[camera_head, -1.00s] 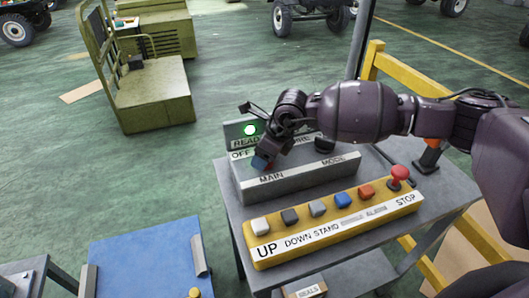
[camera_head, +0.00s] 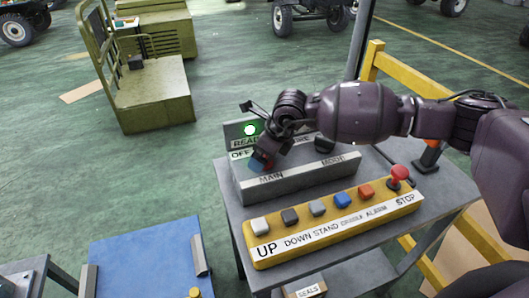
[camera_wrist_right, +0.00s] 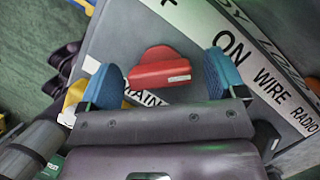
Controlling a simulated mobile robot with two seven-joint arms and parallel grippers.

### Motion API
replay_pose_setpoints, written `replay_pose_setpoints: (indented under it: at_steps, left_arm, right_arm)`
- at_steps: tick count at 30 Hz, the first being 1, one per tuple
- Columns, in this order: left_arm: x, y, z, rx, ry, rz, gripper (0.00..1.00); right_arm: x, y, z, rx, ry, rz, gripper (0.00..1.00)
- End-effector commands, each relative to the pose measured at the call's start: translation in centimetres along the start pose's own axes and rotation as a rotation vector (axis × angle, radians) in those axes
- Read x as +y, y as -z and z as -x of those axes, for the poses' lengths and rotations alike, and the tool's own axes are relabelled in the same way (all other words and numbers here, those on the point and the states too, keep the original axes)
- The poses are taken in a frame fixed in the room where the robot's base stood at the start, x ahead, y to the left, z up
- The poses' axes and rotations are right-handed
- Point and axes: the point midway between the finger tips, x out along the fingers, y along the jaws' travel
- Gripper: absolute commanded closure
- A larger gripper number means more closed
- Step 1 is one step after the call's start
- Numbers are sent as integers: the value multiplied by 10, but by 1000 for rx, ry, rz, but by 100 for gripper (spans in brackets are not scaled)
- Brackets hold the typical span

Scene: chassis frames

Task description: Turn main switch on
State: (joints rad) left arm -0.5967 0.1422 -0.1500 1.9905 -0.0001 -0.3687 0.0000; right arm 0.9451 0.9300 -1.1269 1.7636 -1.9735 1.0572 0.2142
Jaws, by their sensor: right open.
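The main switch is a red knob (camera_wrist_right: 158,68) with a white mark at its right end in the right wrist view. It sits on the grey control box (camera_head: 300,178) above the MAIN label, near the ON lettering. My right gripper (camera_wrist_right: 163,80) is open, with one blue fingertip on each side of the knob and visible gaps to it. In the head view my right gripper (camera_head: 262,162) reaches down over the MAIN end of the box and hides most of the knob. My left gripper is not in view.
A green lamp (camera_head: 250,130) glows above the READY label. A yellow button panel (camera_head: 330,228) with several buttons and a red STOP knob (camera_head: 398,174) lies in front of the box. A dark MODE knob (camera_head: 324,145) stands to the right. A yellow rail (camera_head: 400,72) runs behind the cart.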

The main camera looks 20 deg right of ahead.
Motion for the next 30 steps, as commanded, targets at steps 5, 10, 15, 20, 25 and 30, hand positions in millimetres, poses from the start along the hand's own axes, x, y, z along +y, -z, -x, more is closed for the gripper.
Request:
replay_pose_setpoints:
  at_steps: [5,10,15,20,25,30]
  left_arm:
    - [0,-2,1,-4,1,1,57]
    - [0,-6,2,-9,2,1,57]
    - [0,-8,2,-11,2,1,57]
    - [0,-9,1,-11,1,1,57]
    - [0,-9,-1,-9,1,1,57]
    - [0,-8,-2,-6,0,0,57]
  right_arm:
    - [0,0,1,1,-1,1,11]
    - [0,0,16,0,0,1,11]
    - [-1,1,46,-1,1,0,11]
    - [0,0,75,-1,1,2,11]
    - [0,0,96,-1,1,1,11]
    - [0,0,107,1,0,0,11]
